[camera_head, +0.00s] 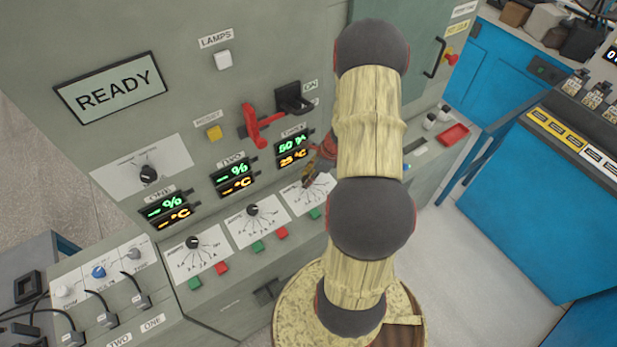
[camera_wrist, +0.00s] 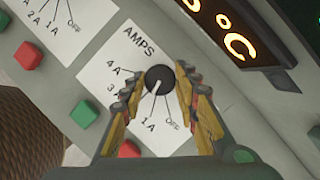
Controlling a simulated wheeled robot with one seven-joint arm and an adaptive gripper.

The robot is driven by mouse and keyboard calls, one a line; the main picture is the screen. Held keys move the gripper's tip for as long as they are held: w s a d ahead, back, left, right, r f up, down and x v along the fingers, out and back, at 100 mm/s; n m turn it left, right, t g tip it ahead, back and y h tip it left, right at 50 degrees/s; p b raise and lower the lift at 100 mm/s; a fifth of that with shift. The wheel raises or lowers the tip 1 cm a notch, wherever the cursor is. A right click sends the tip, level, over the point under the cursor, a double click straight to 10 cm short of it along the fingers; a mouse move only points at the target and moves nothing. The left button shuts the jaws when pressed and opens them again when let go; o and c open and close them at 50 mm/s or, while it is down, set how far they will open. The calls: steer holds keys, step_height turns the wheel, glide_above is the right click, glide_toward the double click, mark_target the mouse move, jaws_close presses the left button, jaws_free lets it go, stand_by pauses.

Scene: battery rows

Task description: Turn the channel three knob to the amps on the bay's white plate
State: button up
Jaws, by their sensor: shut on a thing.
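The channel three knob (camera_wrist: 159,79) is black and round, on a white dial plate (camera_wrist: 100,50) marked AMPS, with 4A, 3, 1A and OFF readable. A pale mark on the knob faces the lower part of the dial, toward the 1A side; its exact setting is unclear. My gripper (camera_wrist: 158,86) has its fingers on both sides of the knob, closed on it. In the head view my gripper (camera_head: 308,180) is at the third dial plate (camera_head: 318,198) and covers the knob. White plates (camera_head: 598,158) show on the blue bay at right; their print is unreadable.
The channel three display (camera_head: 293,149) reads 50 and 25 °C. Channel one (camera_head: 193,242) and two (camera_head: 252,210) knobs are to the left. Green (camera_wrist: 83,116) and red (camera_wrist: 129,149) buttons sit below the dials. A red lever (camera_head: 262,128) juts out above.

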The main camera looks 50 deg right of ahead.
steer(key=shift+a+m+h+b, duration=0.1)
steer(key=shift+m+h+b, duration=0.35)
steer(key=shift+m, duration=1.15)
steer(key=o, duration=1.2)
steer(key=shift+c, duration=0.2)
steer(key=v, duration=1.2)
steer(key=shift+s+a, duration=0.15)
steer(key=shift+s, duration=0.05)
